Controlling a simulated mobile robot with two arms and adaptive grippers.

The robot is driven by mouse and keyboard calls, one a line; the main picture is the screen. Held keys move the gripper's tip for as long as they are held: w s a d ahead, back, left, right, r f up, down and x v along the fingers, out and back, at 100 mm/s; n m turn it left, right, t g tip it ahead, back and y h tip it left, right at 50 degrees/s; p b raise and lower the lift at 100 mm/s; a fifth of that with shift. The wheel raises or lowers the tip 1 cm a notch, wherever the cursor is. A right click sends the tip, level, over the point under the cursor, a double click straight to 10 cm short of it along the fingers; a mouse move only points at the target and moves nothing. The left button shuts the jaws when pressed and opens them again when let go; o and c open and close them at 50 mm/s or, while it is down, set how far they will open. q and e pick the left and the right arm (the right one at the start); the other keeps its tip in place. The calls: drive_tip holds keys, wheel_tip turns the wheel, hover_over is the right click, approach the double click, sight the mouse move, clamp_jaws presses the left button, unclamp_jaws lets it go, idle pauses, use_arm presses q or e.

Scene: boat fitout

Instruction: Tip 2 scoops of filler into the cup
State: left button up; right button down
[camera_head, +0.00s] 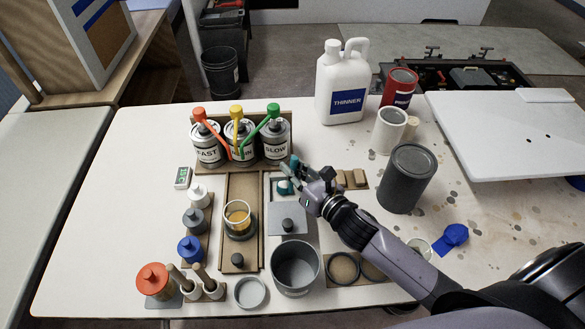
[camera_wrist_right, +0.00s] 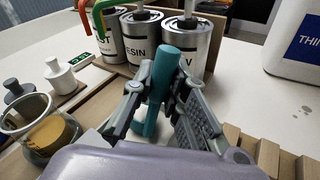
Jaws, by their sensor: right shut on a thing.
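A clear cup (camera_head: 237,219) with amber contents stands on a dark round base on the wooden board; it also shows in the right wrist view (camera_wrist_right: 38,128). My right gripper (camera_head: 293,182) is shut on the teal handle of a tool, likely the scoop (camera_wrist_right: 160,85). The scoop shows in the head view as a small teal piece (camera_head: 284,188), right of and behind the cup, over a grey box (camera_head: 270,196). A grey lid with a dark knob (camera_head: 288,224) is in front of it. My left gripper is not in view.
Cans with red, yellow and green pumps (camera_head: 239,141) stand behind the cup. A thinner jug (camera_head: 342,90) and a dark grey can (camera_head: 406,178) stand to the right. A grey pot (camera_head: 295,267) and several bottles (camera_head: 190,250) are in front and left.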

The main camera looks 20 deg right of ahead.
sight(293, 159)
drive_tip(key=shift+r+p, duration=2.3)
drive_tip(key=shift+r, duration=0.4)
